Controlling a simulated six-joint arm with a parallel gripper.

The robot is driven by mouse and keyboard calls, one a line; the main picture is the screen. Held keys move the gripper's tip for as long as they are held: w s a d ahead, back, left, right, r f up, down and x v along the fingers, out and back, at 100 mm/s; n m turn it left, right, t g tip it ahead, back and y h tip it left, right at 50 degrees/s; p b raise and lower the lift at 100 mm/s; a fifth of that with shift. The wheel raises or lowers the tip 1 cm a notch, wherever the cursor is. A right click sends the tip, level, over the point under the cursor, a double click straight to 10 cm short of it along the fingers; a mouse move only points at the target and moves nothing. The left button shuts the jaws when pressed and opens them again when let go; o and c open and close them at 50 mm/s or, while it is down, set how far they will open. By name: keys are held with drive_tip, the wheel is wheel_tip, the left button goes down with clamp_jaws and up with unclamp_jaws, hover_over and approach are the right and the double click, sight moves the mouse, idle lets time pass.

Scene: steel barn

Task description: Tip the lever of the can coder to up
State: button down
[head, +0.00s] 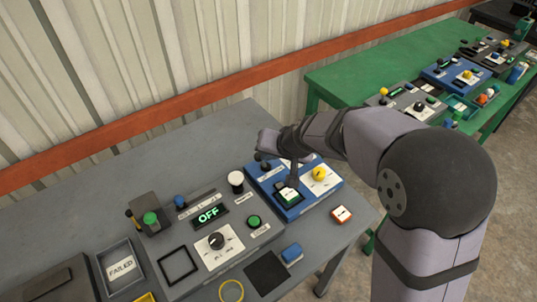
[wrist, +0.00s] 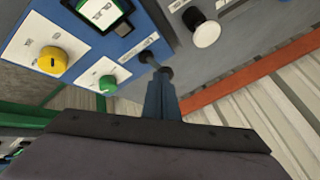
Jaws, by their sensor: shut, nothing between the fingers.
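A blue panel box (head: 286,213) stands at the right end of the grey table; its labels are too small to read, so I cannot confirm it is the can coder. A small lever with a black knob (head: 264,164) sits at its back left corner; the lever also shows in the wrist view (wrist: 147,57). It seems to lean toward the wall. My gripper (head: 265,146) is shut and empty beside the lever, on the wall side. In the wrist view the closed fingers (wrist: 160,82) end at the black knob; I cannot tell whether they touch.
A grey panel with an OFF display (head: 208,215) and a white-topped knob (head: 236,179) stands close on the left. The corrugated wall (head: 200,50) is behind.

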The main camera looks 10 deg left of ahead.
drive_tip(key=shift+r, duration=0.35)
drive_tip(key=d+f+b+v, duration=0.1)
drive_tip(key=v, duration=1.2)
drive_tip(key=shift+s+d+b, duration=0.2)
drive_tip(key=shift+d+b, duration=0.1)
drive_tip(key=shift+d, duration=0.1)
drive_tip(key=s+d+f+g+h, duration=0.5)
drive_tip(key=s+d+f, duration=1.2)
